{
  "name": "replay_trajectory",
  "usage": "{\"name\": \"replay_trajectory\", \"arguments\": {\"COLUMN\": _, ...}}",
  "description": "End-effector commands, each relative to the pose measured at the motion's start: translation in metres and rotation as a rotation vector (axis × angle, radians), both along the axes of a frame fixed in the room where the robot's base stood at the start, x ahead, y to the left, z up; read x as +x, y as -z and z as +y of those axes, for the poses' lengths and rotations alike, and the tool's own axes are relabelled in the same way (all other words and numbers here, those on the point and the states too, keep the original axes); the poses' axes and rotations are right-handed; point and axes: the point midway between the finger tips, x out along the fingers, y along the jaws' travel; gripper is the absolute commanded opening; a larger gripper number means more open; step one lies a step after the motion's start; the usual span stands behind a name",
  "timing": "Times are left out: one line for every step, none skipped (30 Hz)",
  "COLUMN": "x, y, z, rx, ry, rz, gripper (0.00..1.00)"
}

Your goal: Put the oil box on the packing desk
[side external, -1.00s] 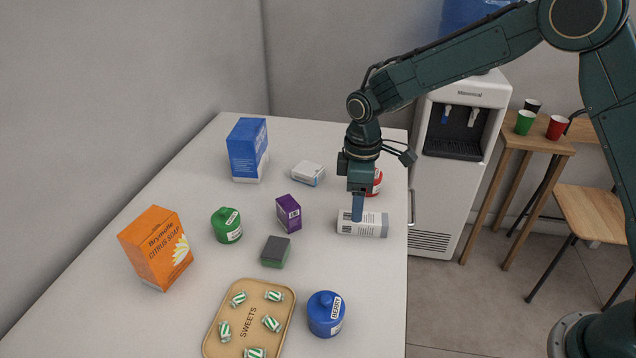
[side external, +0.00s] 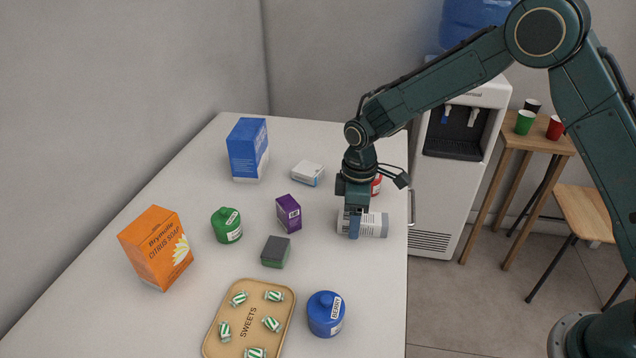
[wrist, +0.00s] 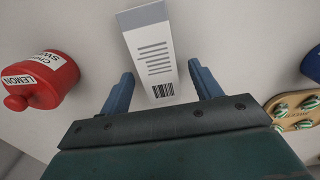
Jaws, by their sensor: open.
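A white box with grey ends (side external: 375,225) lies on the white counter (side external: 340,140) near its right edge. Its top carries text lines and a barcode; no product name is readable, so I cannot confirm that it is the oil box. My gripper (side external: 354,228) is at this box, pointing down, and hides part of it in the side view. In the wrist view my gripper (wrist: 162,85) is open, with one blue finger on each side of the box (wrist: 150,55); gaps show between fingers and box. I cannot tell which surface is the packing desk.
A red lemon jar (wrist: 45,80) stands close to the box.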

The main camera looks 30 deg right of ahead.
Motion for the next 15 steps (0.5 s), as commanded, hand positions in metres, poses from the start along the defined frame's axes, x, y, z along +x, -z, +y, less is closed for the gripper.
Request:
{"name": "replay_trajectory", "arguments": {"x": 0.0000, "y": -0.0002, "z": 0.0000, "rx": 0.000, "ry": 0.000, "rz": 0.000, "gripper": 0.64}}
{"name": "replay_trajectory", "arguments": {"x": 0.0000, "y": -0.0002, "z": 0.0000, "rx": 0.000, "ry": 0.000, "rz": 0.000, "gripper": 0.64}}
{"name": "replay_trajectory", "arguments": {"x": -0.0001, "y": -0.0002, "z": 0.0001, "rx": 0.000, "ry": 0.000, "rz": 0.000, "gripper": 0.64}}
{"name": "replay_trajectory", "arguments": {"x": -0.0001, "y": -0.0003, "z": 0.0001, "rx": 0.000, "ry": 0.000, "rz": 0.000, "gripper": 0.64}}
{"name": "replay_trajectory", "arguments": {"x": -0.0001, "y": -0.0003, "z": 0.0001, "rx": 0.000, "ry": 0.000, "rz": 0.000, "gripper": 0.64}}
{"name": "replay_trajectory", "arguments": {"x": -0.0001, "y": -0.0003, "z": 0.0001, "rx": 0.000, "ry": 0.000, "rz": 0.000, "gripper": 0.64}}
{"name": "replay_trajectory", "arguments": {"x": -0.0001, "y": -0.0003, "z": 0.0001, "rx": 0.000, "ry": 0.000, "rz": 0.000, "gripper": 0.64}}
{"name": "replay_trajectory", "arguments": {"x": -0.0001, "y": -0.0004, "z": 0.0001, "rx": 0.000, "ry": 0.000, "rz": 0.000, "gripper": 0.64}}
{"name": "replay_trajectory", "arguments": {"x": 0.0000, "y": -0.0004, "z": 0.0000, "rx": 0.000, "ry": 0.000, "rz": 0.000, "gripper": 0.56}}
{"name": "replay_trajectory", "arguments": {"x": 0.0000, "y": -0.0004, "z": 0.0000, "rx": 0.000, "ry": 0.000, "rz": 0.000, "gripper": 0.50}}
{"name": "replay_trajectory", "arguments": {"x": 0.0000, "y": -0.0004, "z": 0.0000, "rx": 0.000, "ry": 0.000, "rz": 0.000, "gripper": 0.44}}
{"name": "replay_trajectory", "arguments": {"x": 0.0000, "y": -0.0004, "z": 0.0000, "rx": 0.000, "ry": 0.000, "rz": 0.000, "gripper": 0.36}}
{"name": "replay_trajectory", "arguments": {"x": 0.0000, "y": -0.0005, "z": 0.0000, "rx": 0.000, "ry": 0.000, "rz": 0.000, "gripper": 0.30}}
{"name": "replay_trajectory", "arguments": {"x": 0.0000, "y": -0.0005, "z": 0.0000, "rx": 0.000, "ry": 0.000, "rz": 0.000, "gripper": 0.24}}
{"name": "replay_trajectory", "arguments": {"x": -0.0001, "y": -0.0005, "z": 0.0001, "rx": 0.000, "ry": 0.000, "rz": 0.000, "gripper": 0.17}}
